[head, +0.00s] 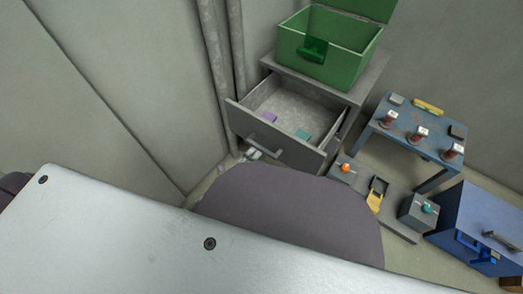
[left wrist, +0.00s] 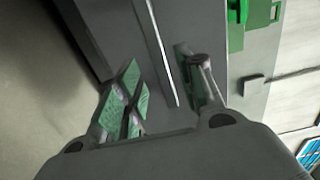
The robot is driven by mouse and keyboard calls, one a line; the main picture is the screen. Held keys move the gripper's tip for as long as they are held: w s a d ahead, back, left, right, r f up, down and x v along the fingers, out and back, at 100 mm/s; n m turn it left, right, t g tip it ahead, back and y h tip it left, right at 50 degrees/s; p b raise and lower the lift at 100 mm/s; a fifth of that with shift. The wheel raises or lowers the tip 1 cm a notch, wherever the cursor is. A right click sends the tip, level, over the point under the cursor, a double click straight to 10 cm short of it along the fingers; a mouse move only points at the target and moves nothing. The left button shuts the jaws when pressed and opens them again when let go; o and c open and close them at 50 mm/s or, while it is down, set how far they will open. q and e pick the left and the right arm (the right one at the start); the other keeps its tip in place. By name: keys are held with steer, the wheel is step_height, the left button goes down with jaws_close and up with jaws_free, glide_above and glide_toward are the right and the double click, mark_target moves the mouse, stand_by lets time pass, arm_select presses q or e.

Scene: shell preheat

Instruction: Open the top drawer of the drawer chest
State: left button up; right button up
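The grey drawer chest (head: 345,95) stands at the back centre in the head view. Its top drawer (head: 290,100) is pulled well out, showing a purple item (head: 269,118) and a teal item (head: 302,135) inside. The bar handle (head: 264,144) is on the drawer front. My left gripper (head: 252,154) is just below and left of the handle, largely hidden by my own arm. In the left wrist view, its green-padded fingers (left wrist: 165,88) are spread apart, with a pale strip between them. I cannot tell whether they touch the handle. My right gripper is not in view.
An open green box (head: 325,50) stands on the chest. To the right are a blue table (head: 405,143) with small parts, a floor panel (head: 350,188) with knobs and a yellow piece, and a blue cabinet (head: 475,215). Walls stand close at the left.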

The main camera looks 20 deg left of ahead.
mark_target(260, 150)
arm_select(q)
steer(key=shift+b+x, duration=1.15)
steer(key=shift+x, duration=1.85)
jaws_close()
